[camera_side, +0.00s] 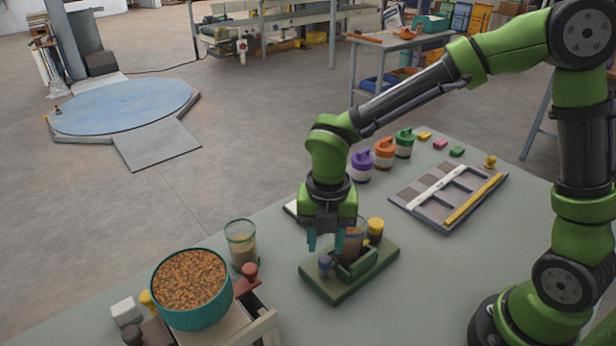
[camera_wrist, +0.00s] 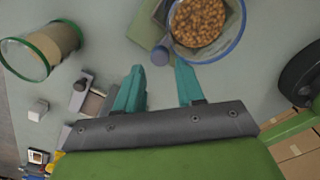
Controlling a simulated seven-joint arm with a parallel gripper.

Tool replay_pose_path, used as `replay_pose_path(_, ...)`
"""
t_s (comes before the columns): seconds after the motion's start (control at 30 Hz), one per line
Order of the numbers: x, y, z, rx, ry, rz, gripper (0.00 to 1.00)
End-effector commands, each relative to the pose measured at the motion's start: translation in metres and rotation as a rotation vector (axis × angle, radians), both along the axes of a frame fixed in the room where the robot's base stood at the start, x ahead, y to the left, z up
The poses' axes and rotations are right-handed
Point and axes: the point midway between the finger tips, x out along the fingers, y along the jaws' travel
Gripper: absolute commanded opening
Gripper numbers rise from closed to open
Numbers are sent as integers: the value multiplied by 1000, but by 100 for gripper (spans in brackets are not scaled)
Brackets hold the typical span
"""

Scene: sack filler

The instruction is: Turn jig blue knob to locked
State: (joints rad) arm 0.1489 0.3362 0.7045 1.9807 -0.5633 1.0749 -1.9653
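The jig (camera_side: 318,284) is a green block on the table in the side view. Its blue knob (camera_side: 325,263) stands at the near left corner. In the wrist view the blue knob (camera_wrist: 160,56) appears between and just beyond the teal fingertips. My gripper (camera_side: 328,246) is open and points down above the knob, apparently without touching it. Both fingers of my gripper (camera_wrist: 160,68) show apart in the wrist view. A clear cup of brown pellets (camera_wrist: 200,22) sits in the jig. The knob's lock marking cannot be read.
A yellow-topped knob (camera_side: 376,226) stands at the jig's far side. A clear jar (camera_side: 241,245) and a teal tub of pellets (camera_side: 191,310) are left of the jig. A divided tray (camera_side: 428,213) lies right, with colored-lid jars (camera_side: 384,152) behind. Table in front of the jig is clear.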

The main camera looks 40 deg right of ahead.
Motion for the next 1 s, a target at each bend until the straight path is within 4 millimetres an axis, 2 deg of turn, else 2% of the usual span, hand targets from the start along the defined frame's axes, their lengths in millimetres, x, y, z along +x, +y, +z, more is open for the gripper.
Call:
replay_pose_path(0.03, 1, 0, 15, 1, -8, -3, 38)
replay_pose_path(0.3, 0, 1, 81, 2, -6, -2, 38)
replay_pose_path(0.5, 0, 1, 115, 1, -3, 1, 38)
replay_pose_path(0.7, 0, 1, 129, 2, -1, 0, 38)
replay_pose_path(1.0, 0, 0, 130, 1, 0, 0, 38)
